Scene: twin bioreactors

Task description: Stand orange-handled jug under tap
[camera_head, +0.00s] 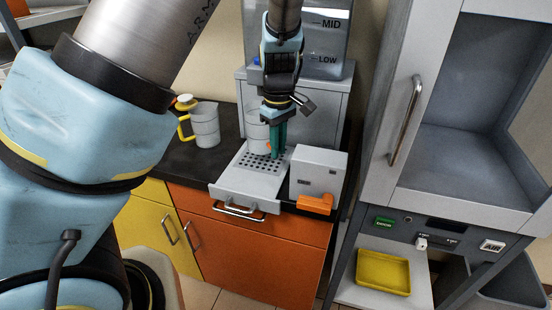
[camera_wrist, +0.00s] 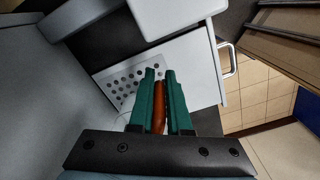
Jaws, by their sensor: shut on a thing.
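The orange-handled jug (camera_head: 257,131) is a clear, pale vessel at the perforated drip tray (camera_head: 243,182) in front of the grey dispenser. It looks upright; whether its base touches the tray is hard to tell. My gripper (camera_head: 277,152) has green fingers and comes down from above at the jug's right side. In the wrist view the gripper (camera_wrist: 160,76) is shut on the orange handle (camera_wrist: 159,104), which lies between the fingers. Most of the jug is hidden there. The tap is hidden behind my arm. The dispenser's tank (camera_head: 335,42) reads MID and LOW.
A yellow-handled jug (camera_head: 205,125) stands on the dark counter to the left. A grey box (camera_head: 319,170) with an orange part (camera_head: 315,203) stands close right of the tray. A tall grey cabinet (camera_head: 390,130) and a yellow tray (camera_head: 383,272) are further right.

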